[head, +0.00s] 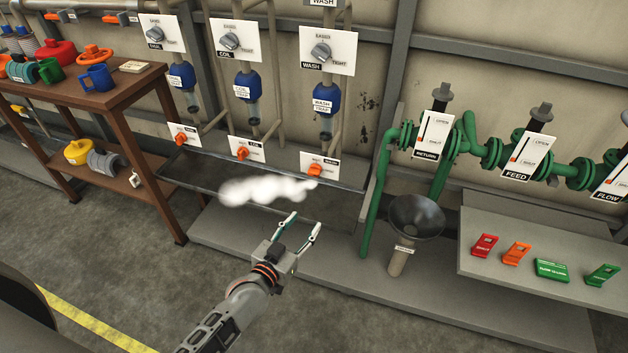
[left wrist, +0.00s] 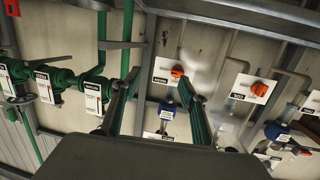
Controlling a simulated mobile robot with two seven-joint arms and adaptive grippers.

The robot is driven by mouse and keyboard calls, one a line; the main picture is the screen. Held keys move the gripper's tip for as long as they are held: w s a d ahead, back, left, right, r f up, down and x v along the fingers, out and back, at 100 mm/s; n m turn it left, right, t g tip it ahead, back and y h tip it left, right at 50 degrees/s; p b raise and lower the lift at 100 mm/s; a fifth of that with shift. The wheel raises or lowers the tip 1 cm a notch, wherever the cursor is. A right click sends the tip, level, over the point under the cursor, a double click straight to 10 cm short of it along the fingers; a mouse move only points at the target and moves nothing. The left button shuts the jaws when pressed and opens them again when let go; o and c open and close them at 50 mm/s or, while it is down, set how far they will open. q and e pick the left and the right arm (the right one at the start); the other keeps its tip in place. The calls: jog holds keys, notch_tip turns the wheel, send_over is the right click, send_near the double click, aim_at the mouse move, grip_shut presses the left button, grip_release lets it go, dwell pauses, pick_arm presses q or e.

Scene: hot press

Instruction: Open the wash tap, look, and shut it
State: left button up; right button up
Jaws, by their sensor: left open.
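The wash tap's orange handle (head: 315,169) sits on a white plate labelled WASH at the right end of the tap row. It also shows in the left wrist view (left wrist: 177,71), ahead of the fingers. A white cloud of steam (head: 262,190) hangs over the trough, its thin right end just below the wash tap. My left gripper (head: 305,221) is open and empty, in front of the trough and apart from the tap. Its two fingers (left wrist: 158,77) show spread in the left wrist view. My right gripper is not in view.
Two more orange taps, the coil tap (head: 242,153) and one further left (head: 181,139), share the trough (head: 345,205). A dark funnel (head: 416,216) and green pipes stand to the right. A grey shelf (head: 480,220) holds several coloured tags. A wooden bench (head: 120,95) is left.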

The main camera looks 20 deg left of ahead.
pick_arm(q)
jog(key=n+t+y+b, duration=0.2)
send_near(313, 175)
jog(key=w, duration=0.5)
jog(key=w+b, duration=0.1)
jog(key=w, duration=0.2)
jog(key=shift+d+f+b, duration=0.15)
jog(key=shift+b, duration=0.15)
jog(key=shift+w, duration=0.7)
jog(key=c, duration=1.1)
